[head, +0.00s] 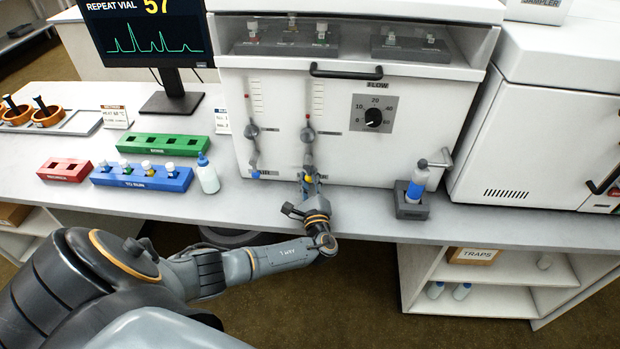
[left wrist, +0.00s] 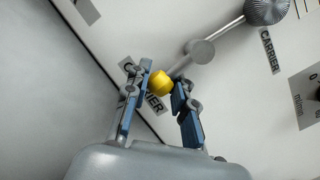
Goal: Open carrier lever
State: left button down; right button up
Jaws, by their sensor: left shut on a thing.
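The carrier lever's yellow knob (left wrist: 161,83) sits between the fingertips of my left gripper (left wrist: 162,88) in the left wrist view. The gripper is shut on this knob. A thin metal rod runs from the knob up and right past a round pivot. CARRIER labels are beside the rod and partly behind the fingers. In the head view, my left gripper (head: 308,176) is at the lower front of the white instrument (head: 430,120), below the right flow tube (head: 317,100). My right gripper is not in view.
Left of the gripper is another flow tube (head: 257,100) with its own lever. A blue rack (head: 140,182) and a white bottle (head: 208,178) stand at left. A blue-banded bottle (head: 417,180) stands in a dark holder at right. The counter between is mostly clear.

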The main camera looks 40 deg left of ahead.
pick_arm(q)
jog(key=c, duration=1.1)
grip_release()
jog(key=shift+s+a, duration=0.1)
jog(key=v, duration=1.2)
